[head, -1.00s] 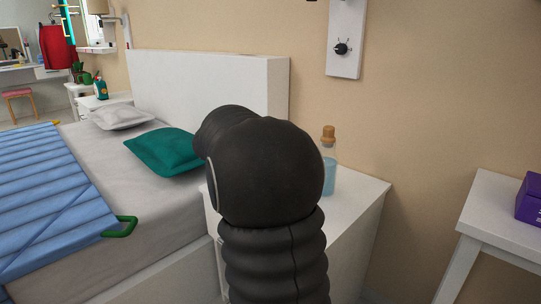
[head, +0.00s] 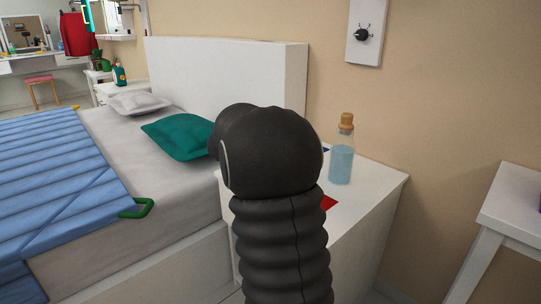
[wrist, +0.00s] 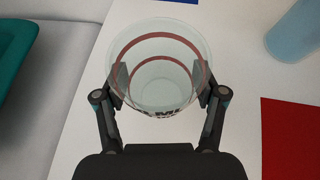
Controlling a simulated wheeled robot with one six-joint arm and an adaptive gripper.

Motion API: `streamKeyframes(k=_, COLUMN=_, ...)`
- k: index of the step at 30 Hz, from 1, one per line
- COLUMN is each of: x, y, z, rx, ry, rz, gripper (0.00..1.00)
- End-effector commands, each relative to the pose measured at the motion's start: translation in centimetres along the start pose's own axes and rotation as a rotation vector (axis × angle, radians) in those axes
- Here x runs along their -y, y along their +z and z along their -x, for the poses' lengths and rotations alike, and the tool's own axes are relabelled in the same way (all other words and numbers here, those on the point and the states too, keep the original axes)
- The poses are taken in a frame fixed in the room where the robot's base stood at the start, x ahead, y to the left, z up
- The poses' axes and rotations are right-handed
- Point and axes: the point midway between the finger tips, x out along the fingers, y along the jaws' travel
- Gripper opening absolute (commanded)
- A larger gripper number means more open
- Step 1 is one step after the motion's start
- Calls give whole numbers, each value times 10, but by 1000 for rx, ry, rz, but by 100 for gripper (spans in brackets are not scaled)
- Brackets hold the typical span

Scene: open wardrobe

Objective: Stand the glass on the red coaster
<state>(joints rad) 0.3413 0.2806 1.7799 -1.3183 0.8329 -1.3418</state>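The glass (wrist: 158,92) is clear with red bands and dark lettering. In the wrist view I look down into its open mouth, between the two fingers of my gripper (wrist: 160,84). The finger pads press on its left and right sides. I cannot tell whether its base touches the white nightstand. The red coaster (wrist: 291,138) lies flat on the nightstand, to the right of the glass and apart from it. Part of the coaster (head: 330,203) shows beside my arm in the head view. My arm hides the gripper and glass there.
A corked bottle of blue liquid (head: 341,165) stands on the nightstand (head: 375,180), beyond the coaster. A blue flat piece (wrist: 184,1) lies at the far edge of the wrist view. The bed with a green pillow (head: 178,137) is at the left.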

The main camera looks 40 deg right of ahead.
Motion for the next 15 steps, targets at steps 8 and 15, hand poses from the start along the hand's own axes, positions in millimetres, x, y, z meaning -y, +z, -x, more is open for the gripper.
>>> streamKeyframes(k=8, x=0, y=1, z=0, rx=0, ry=0, rz=0, gripper=94)
streamKeyframes(k=15, x=0, y=-1, z=-1, rx=0, ry=1, rz=-1, gripper=94)
